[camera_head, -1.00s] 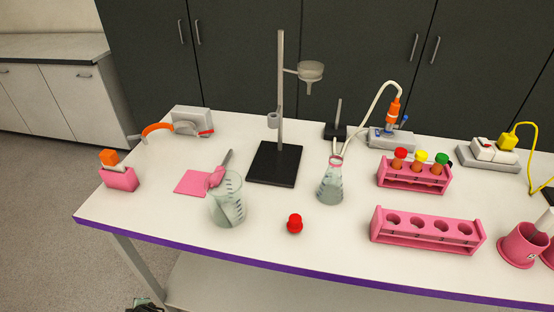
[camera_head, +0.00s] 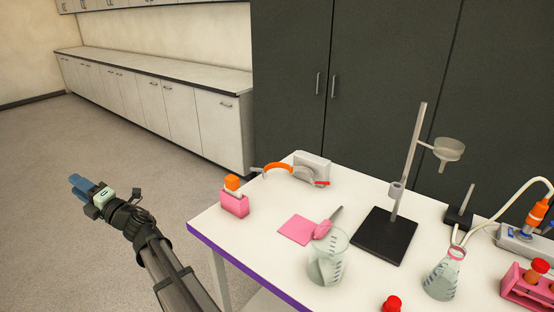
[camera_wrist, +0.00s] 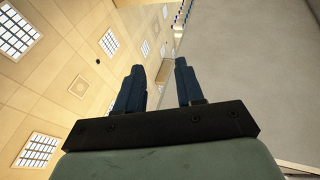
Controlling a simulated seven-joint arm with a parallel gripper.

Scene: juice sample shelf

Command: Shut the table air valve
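A grey box (camera_head: 313,166) with a red lever (camera_head: 322,183) and an orange hose (camera_head: 279,167) stands at the table's back left. The lever lies about level along its front. A second grey unit (camera_head: 520,243) with an orange fitting (camera_head: 537,213) and a blue handle is cut by the right edge. I cannot tell for certain which is the air valve, nor whether either is open. My gripper (camera_head: 78,184), with blue fingers, is left of the table over the floor, well apart from both. In the wrist view my gripper (camera_wrist: 157,72) is open and empty.
The white table (camera_head: 270,255) has a pink block with an orange-capped item (camera_head: 235,203), a beaker (camera_head: 327,262), a stand on a black base (camera_head: 383,235), a flask (camera_head: 444,275) and a red cap (camera_head: 391,304). The floor left of the table is clear.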

